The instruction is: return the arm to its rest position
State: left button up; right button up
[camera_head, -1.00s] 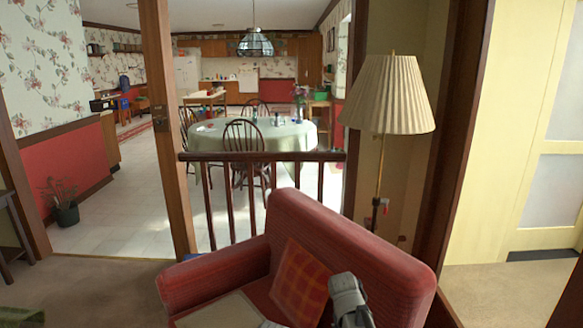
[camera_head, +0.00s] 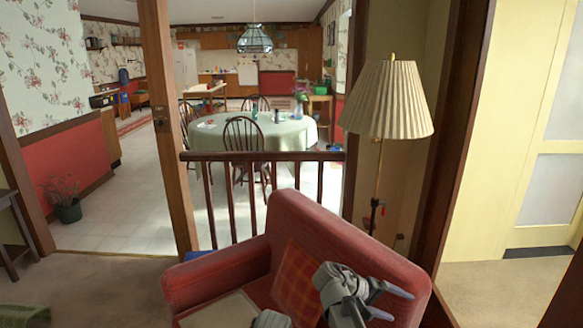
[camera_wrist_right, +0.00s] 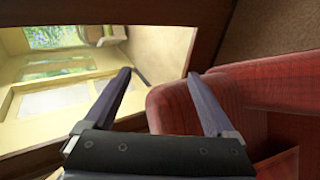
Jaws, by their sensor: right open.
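My right gripper (camera_head: 402,306) is at the bottom right of the head view, over the red armchair (camera_head: 325,230). Its two fingers are spread apart and point to the right. In the right wrist view the fingers (camera_wrist_right: 158,74) stand wide apart with nothing between them. The right finger overlaps the red chair (camera_wrist_right: 280,88) in the picture; I cannot tell whether it touches. A grey rounded arm part shows at the bottom edge of the head view. My left gripper is not seen.
The armchair holds a plaid cushion (camera_head: 297,280). A floor lamp (camera_head: 386,100) stands behind it at the right. A wooden railing (camera_head: 262,156) separates it from the dining table (camera_head: 255,134). Bare carpet (camera_head: 110,290) lies at the left.

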notch_tip(320, 180, up, 6)
jog(key=d+h+p, duration=0.1)
jog(key=h, duration=0.1)
jog(key=shift+d+r+h, duration=0.15)
jog(key=shift+d+h, duration=0.15)
jog(key=shift+a, duration=0.1)
